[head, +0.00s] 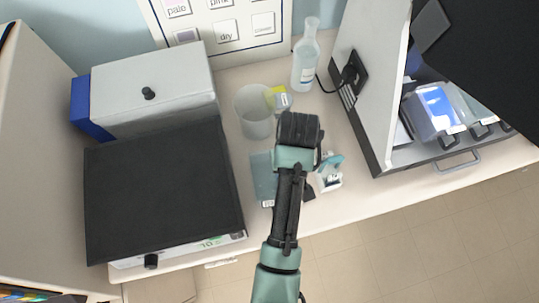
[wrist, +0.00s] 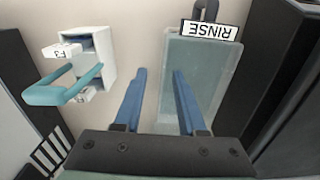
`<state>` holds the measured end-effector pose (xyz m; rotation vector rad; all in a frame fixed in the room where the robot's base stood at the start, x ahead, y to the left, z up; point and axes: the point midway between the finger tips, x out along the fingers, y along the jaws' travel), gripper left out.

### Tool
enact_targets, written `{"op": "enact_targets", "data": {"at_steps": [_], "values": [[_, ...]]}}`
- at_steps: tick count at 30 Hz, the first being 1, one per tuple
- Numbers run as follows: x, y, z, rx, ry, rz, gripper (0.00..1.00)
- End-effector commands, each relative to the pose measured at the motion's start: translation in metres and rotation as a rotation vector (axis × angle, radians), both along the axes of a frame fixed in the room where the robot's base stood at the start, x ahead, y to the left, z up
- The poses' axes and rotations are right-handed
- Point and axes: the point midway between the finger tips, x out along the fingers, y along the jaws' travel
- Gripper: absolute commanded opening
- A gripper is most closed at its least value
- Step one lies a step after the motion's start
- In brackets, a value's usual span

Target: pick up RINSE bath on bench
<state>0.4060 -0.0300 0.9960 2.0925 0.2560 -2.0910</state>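The RINSE bath (wrist: 202,68) is a translucent grey-teal box with a white RINSE label and a dark loop handle at its far end in the wrist view. In the head view the bath (head: 262,172) shows on the bench, partly covered by my arm. My gripper (wrist: 160,72) is open, with nothing between its blue fingers. In the wrist view the right finger overlaps the bath and the left finger lies left of it over bare bench. I cannot tell how high the fingers are above the bath.
A white holder with a teal handle (wrist: 75,78) stands left of the bath in the wrist view. In the head view a clear beaker (head: 255,115) and a bottle (head: 305,58) stand behind. A black-topped box (head: 165,190) is on the left, a grey panel unit (head: 375,75) on the right.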

Motion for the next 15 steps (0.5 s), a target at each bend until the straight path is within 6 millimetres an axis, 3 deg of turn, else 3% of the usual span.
{"op": "enact_targets", "data": {"at_steps": [9,15], "values": [[-0.001,0.003,-0.04,0.0,0.003,0.001,0.4],[-0.001,0.003,-0.045,0.0,0.0,0.001,0.4]]}}
